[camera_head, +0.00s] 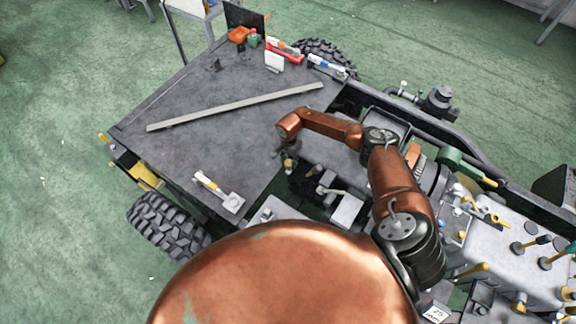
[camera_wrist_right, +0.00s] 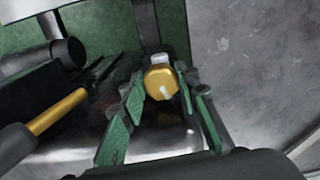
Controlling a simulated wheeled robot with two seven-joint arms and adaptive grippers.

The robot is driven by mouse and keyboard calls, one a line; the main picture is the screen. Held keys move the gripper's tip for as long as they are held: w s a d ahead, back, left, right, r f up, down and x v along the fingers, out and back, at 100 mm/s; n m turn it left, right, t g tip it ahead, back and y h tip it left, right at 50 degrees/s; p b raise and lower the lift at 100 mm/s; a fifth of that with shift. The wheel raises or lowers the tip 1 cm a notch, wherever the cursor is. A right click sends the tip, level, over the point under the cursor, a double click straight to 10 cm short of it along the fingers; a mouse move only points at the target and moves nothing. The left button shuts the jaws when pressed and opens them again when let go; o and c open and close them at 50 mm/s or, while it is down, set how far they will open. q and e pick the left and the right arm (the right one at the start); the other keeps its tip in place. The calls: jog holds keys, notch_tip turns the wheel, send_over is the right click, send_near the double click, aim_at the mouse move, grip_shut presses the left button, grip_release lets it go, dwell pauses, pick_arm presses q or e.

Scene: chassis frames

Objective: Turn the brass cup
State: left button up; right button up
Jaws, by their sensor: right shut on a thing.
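The brass cup (camera_wrist_right: 161,84) shows in the right wrist view as a small gold cap with a pale mark on its face and a light grey piece behind it. My right gripper (camera_wrist_right: 163,88) has its green fingers on both sides of the cup and is shut on it. In the head view my right gripper (camera_head: 288,160) points down near the right edge of the dark flat deck. My left gripper is not in view.
The dark deck (camera_head: 200,95) carries a long grey bar (camera_head: 235,106) and a white-handled piece (camera_head: 217,190). Machinery with several levers (camera_head: 530,245) stands at the right. In the wrist view a yellow-banded rod (camera_wrist_right: 57,112) lies left of the fingers.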

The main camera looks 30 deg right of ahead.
jog(key=shift+d+f+m+b, duration=0.1)
jog(key=shift+f+m+b, duration=0.15)
jog(key=shift+m+b, duration=0.9)
jog(key=shift+m, duration=0.65)
jog(key=m+b, duration=0.1)
jog(key=m, duration=0.1)
jog(key=shift+r+m, duration=0.1)
jog(key=shift+m, duration=0.2)
jog(key=shift+m+b, duration=0.35)
jog(key=shift+m, duration=0.85)
jog(key=o, duration=1.1)
jog(key=shift+r, duration=0.1)
jog(key=shift+o, duration=0.3)
jog(key=shift+r, duration=0.1)
jog(key=shift+w, duration=0.15)
